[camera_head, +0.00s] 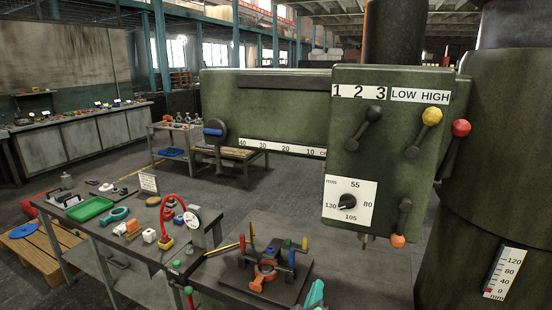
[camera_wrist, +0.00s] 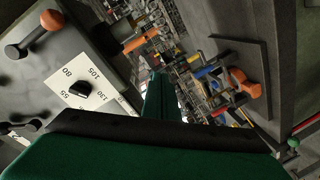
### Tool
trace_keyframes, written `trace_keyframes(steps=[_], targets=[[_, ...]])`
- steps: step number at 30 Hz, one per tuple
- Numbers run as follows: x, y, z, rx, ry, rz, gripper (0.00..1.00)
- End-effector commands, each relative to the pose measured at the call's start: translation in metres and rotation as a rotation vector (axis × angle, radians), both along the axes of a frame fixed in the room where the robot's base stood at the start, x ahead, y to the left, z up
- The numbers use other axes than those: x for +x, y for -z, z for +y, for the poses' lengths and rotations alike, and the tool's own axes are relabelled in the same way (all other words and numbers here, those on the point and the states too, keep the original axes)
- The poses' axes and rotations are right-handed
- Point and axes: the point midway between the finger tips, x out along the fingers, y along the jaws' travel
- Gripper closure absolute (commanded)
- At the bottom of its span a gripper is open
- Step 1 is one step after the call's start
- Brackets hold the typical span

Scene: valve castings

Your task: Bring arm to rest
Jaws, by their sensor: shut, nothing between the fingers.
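My gripper (camera_wrist: 158,98) shows in the wrist view as green fingers reaching up from the bottom edge. It is shut and empty. Beside it in that view is the green drill head (camera_wrist: 65,70), with its white dial plate and orange-knobbed lever. In the head view the same drill head (camera_head: 390,135) stands at the right, on a thick green column (camera_head: 490,180). A teal piece (camera_head: 315,293) at the lower edge of the head view may be part of my gripper; I cannot tell. The rest of my arm is not clearly visible.
An orange casting (camera_head: 264,276) sits in a dark fixture on a plate below the drill head; it also shows in the wrist view (camera_wrist: 243,82). A workbench at left holds a green tray (camera_head: 90,209) and a red-handled gauge (camera_head: 165,215). Grey floor is open behind.

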Motion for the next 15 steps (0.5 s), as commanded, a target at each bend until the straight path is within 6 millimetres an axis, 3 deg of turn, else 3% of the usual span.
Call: trace_keyframes(steps=[1, 3, 15], targets=[[-0.011, 0.020, 0.005, 0.016, -0.013, 0.007, 1.00], [-0.023, 0.041, 0.012, 0.044, -0.031, 0.004, 1.00], [-0.118, 0.139, 0.053, 0.230, -0.121, -0.013, 1.00]])
